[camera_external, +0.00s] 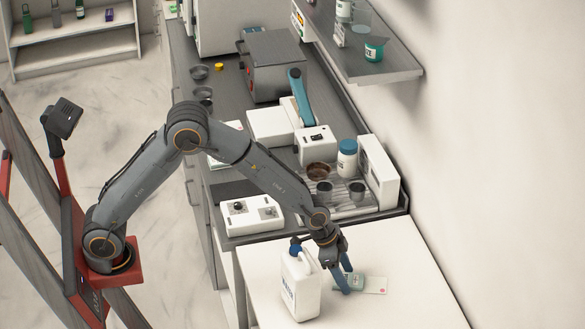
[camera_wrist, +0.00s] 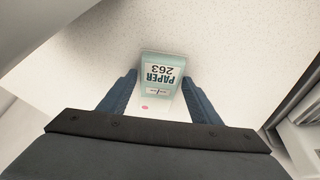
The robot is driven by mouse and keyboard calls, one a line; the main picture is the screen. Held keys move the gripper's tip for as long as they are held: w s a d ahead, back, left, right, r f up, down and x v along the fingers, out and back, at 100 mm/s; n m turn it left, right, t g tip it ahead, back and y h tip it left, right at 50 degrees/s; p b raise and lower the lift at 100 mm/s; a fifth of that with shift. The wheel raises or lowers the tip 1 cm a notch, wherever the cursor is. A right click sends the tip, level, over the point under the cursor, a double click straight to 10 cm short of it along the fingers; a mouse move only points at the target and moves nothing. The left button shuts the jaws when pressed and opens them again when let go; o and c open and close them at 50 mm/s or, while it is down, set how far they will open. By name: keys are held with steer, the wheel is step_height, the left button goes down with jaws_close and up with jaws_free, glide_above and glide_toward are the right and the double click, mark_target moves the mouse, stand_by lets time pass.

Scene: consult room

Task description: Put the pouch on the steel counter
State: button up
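A pale green and white packet marked PAPER 263 (camera_wrist: 162,73) shows between my fingertips in the wrist view. In the external view it (camera_external: 351,281) lies on the white table by my gripper (camera_external: 345,280). My gripper (camera_wrist: 159,79) points down, open, with one finger on each side of the packet. I cannot tell whether the fingers touch it. The grey steel counter (camera_external: 238,188) runs behind the white table.
A white jug with a blue cap (camera_external: 301,287) stands close left of my gripper. The white table (camera_external: 405,268) is clear on the right. The counter holds white devices (camera_external: 252,215), a tray (camera_external: 340,203) with cups and a bottle (camera_external: 347,160), and a grey box (camera_external: 276,66).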

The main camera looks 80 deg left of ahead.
steer(key=shift+o, duration=1.2)
steer(key=shift+r, duration=0.15)
steer(key=shift+r, duration=0.3)
steer(key=b+v, duration=0.2)
steer(key=v, duration=0.9)
steer(key=shift+s+r, duration=0.2)
steer(key=shift+s, duration=0.1)
steer(key=w+f+p, duration=0.1)
steer(key=f+p, duration=0.1)
steer(key=w+d+f+p, duration=0.1)
steer(key=f+p, duration=0.1)
steer(key=shift+w, duration=0.4)
steer(key=shift+p+x, duration=1.6)
steer(key=shift+x, duration=2.35)
steer(key=shift+s+f, duration=0.15)
